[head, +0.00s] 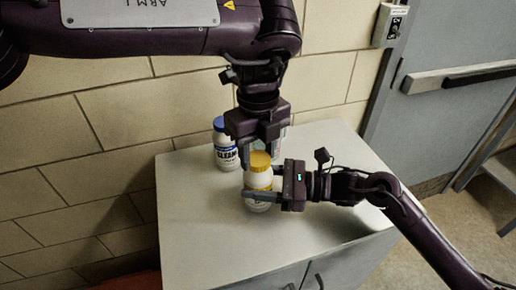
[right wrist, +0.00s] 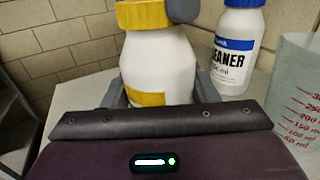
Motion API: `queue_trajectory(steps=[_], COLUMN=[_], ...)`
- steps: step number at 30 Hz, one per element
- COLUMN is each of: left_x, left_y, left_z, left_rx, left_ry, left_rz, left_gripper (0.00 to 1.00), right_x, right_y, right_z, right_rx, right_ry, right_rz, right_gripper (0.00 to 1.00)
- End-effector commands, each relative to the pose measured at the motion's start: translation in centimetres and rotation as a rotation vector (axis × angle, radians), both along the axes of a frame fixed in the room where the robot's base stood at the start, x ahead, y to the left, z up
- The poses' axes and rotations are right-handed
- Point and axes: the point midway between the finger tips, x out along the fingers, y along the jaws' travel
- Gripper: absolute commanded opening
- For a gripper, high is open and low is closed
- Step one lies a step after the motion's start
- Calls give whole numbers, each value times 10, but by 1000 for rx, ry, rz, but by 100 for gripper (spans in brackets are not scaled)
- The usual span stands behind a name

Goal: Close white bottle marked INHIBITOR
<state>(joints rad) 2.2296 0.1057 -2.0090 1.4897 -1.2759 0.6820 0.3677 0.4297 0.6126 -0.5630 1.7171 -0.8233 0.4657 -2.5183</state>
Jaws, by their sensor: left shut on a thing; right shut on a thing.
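The white bottle (head: 258,181) with a yellow cap (head: 260,159) stands upright on the cabinet top. It also shows in the right wrist view (right wrist: 158,62), with a yellow label patch; no INHIBITOR lettering is readable. The yellow cap (right wrist: 142,14) sits on the bottle's neck. My left gripper (head: 259,157) points down from above and is shut on the cap. One of its fingers shows beside the cap in the right wrist view. My right gripper (head: 260,193) comes in from the right and is shut on the bottle's body, a finger on each side.
A white cleaner bottle with a blue cap (head: 226,146) stands behind, to the left. A clear beaker with red marks (right wrist: 296,95) stands near it in the right wrist view. The grey cabinet top (head: 195,235) is bare at the front left. A brick wall is behind.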

Motion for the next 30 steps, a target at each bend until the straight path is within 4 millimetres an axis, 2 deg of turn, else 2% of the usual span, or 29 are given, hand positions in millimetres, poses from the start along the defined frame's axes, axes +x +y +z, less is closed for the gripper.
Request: queue_trajectory(steps=[5, 30], left_x=[0, 1], left_y=[0, 1], left_z=[0, 0], left_rx=[-1, 2], left_ry=[1, 0], left_rz=[-226, -2181], left_gripper=[22, 22], right_x=[0, 0], right_y=[0, 0], right_z=[0, 0], right_rx=[0, -1], right_ry=[0, 0], right_rz=[-1, 0], right_gripper=[0, 0])
